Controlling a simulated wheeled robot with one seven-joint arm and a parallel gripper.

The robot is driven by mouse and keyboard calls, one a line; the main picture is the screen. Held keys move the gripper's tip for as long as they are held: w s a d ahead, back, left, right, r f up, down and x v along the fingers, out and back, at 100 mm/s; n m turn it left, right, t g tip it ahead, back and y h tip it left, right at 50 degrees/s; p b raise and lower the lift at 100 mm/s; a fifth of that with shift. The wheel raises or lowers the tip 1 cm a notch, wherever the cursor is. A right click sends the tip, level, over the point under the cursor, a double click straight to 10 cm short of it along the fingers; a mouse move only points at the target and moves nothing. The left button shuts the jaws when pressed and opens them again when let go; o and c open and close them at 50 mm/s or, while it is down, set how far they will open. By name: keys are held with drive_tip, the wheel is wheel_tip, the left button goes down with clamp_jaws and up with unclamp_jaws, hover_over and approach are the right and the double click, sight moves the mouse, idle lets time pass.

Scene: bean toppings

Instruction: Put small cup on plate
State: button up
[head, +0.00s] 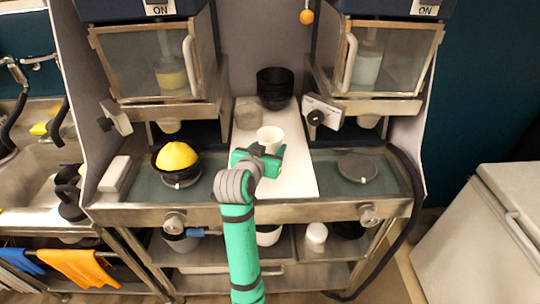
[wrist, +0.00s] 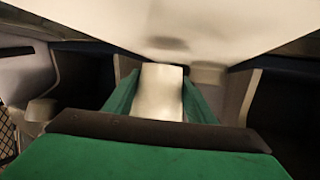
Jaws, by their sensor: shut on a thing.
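A small white cup (head: 270,134) is at the far side of my gripper (head: 262,157), above or on the white board in the middle of the counter. I cannot tell if it touches the board. In the wrist view the pale cup (wrist: 158,92) sits between the two green fingers of my gripper (wrist: 160,98), which is shut on it. A dark grey round plate (head: 357,167) lies flat and empty on the right side of the counter. The cup's lower part is hidden by my gripper.
A dark bowl with a yellow heap (head: 177,158) stands at left under one dispenser. Black stacked bowls (head: 275,88) and a clear container (head: 248,112) stand behind the cup. The white board (head: 298,182) has bare room at its front right. Dispensers (head: 375,65) overhang both sides.

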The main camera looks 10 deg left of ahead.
drive_tip(key=shift+w+f, duration=0.15)
drive_tip(key=shift+f, duration=1.6)
drive_tip(key=shift+f, duration=0.2)
drive_tip(key=o, duration=1.1)
drive_tip(key=shift+c, duration=0.2)
drive_tip(key=shift+r, duration=0.1)
